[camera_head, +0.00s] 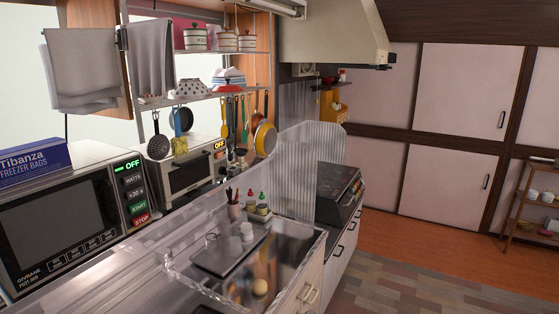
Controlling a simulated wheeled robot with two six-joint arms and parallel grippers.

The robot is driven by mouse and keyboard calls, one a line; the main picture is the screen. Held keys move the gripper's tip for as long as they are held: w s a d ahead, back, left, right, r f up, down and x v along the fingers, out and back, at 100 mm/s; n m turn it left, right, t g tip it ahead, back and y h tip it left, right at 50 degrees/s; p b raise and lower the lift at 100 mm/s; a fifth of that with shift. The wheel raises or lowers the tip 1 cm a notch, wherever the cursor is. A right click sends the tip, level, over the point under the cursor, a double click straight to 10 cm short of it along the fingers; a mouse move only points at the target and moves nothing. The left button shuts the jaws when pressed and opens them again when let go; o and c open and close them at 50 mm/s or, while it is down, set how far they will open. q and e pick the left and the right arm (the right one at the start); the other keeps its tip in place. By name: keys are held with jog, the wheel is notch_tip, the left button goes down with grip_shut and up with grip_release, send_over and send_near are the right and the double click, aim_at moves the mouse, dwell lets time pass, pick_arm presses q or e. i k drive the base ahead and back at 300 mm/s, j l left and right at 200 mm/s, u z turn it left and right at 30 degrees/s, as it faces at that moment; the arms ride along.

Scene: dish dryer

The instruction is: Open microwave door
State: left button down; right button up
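The microwave (60,222) stands on the counter at the left edge of the head view. Its dark door faces the room and looks closed. A control panel with a lit green OFF display (128,166) and several buttons is on its right side. The left end of the microwave is cut off by the picture edge. Neither of my grippers shows in this view.
A freezer bag box (35,163) lies on top of the microwave. A toaster oven (187,168) stands farther along the counter. The sink (290,250) holds a tray. Utensils hang from a rack above. The floor (410,285) at right is clear.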

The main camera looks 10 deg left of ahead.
aim_at(47, 228)
jog(key=u, duration=1.85)
